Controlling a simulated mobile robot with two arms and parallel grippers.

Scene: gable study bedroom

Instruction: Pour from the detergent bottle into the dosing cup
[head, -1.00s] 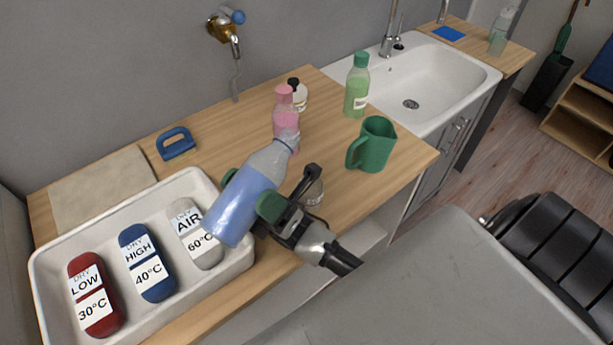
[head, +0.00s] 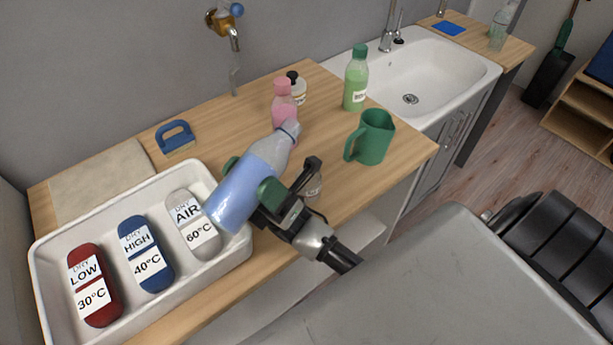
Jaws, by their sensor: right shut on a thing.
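The detergent bottle (head: 238,198) is clear, with blue liquid in its lower part. My right gripper (head: 254,185) is shut around its middle and holds it above the tray's right end and the counter. The bottle leans, its neck up and to the right, its base toward the lower left. A small clear container with a pale label (head: 314,186) stands on the counter just behind the gripper, partly hidden by it; I cannot tell whether it is the dosing cup. A green jug with a handle (head: 374,140) stands upright farther right, apart from the bottle. My left gripper is out of view.
A pink bottle (head: 284,101) stands close behind the held bottle's neck, with a black-capped bottle (head: 298,86) behind it. A green bottle (head: 355,82) stands near the sink (head: 436,70). A white tray (head: 48,253) holds red, blue and grey labelled items.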

